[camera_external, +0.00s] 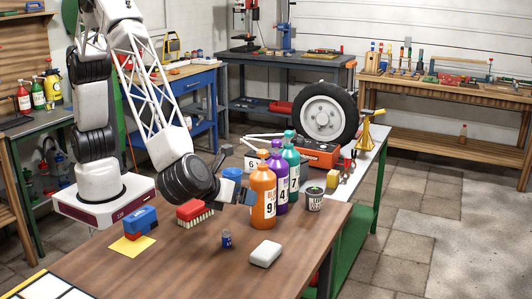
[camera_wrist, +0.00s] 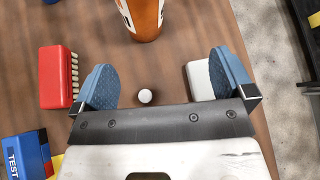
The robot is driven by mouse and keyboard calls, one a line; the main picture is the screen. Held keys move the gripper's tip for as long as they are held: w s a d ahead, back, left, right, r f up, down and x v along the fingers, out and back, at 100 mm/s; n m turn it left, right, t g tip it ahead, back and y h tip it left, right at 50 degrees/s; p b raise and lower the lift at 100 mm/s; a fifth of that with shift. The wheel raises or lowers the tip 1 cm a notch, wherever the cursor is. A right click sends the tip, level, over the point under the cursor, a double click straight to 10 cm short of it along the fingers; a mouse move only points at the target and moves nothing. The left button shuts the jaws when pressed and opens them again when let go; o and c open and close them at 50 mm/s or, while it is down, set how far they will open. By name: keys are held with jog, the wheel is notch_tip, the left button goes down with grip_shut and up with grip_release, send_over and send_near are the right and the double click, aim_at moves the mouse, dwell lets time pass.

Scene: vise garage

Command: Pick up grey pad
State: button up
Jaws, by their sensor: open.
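A light grey, nearly white pad (camera_external: 265,254) lies flat on the brown wooden table near its front right edge. In the wrist view the pad (camera_wrist: 199,82) shows just left of the right finger, which hides part of it. My gripper (camera_external: 236,192) has blue fingers and is open and empty, raised above the table behind the pad, near the orange bottle. In the wrist view the gripper (camera_wrist: 165,78) has its fingers wide apart, with bare table and a small round white cap between them, lower down.
An orange bottle (camera_external: 263,195) stands close beside my gripper, with purple (camera_external: 279,180) and teal (camera_external: 291,160) bottles behind. A red brush (camera_external: 193,212) and blue block (camera_external: 140,220) are left. Table around the pad is mostly clear.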

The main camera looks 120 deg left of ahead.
aim_at(266, 250)
jog(key=w+d+f+m+t, duration=0.1)
jog(key=w+d+f, duration=0.1)
jog(key=d+f, duration=0.1)
jog(key=w+d+f+m+t, duration=0.1)
jog(key=w+d+f+m, duration=0.1)
jog(key=d+f, duration=0.1)
jog(key=w+d+f+m+y, duration=0.1)
jog(key=w+d+f, duration=0.1)
jog(key=f, duration=0.1)
jog(key=shift+w+d+f+t, duration=0.1)
jog(key=shift+d+f+t, duration=0.25)
jog(key=shift+d+t, duration=0.05)
jog(key=shift+x, duration=1.3)
jog(key=shift+a, duration=0.1)
jog(key=shift+x, duration=2.55)
jog(key=c, duration=1.1)
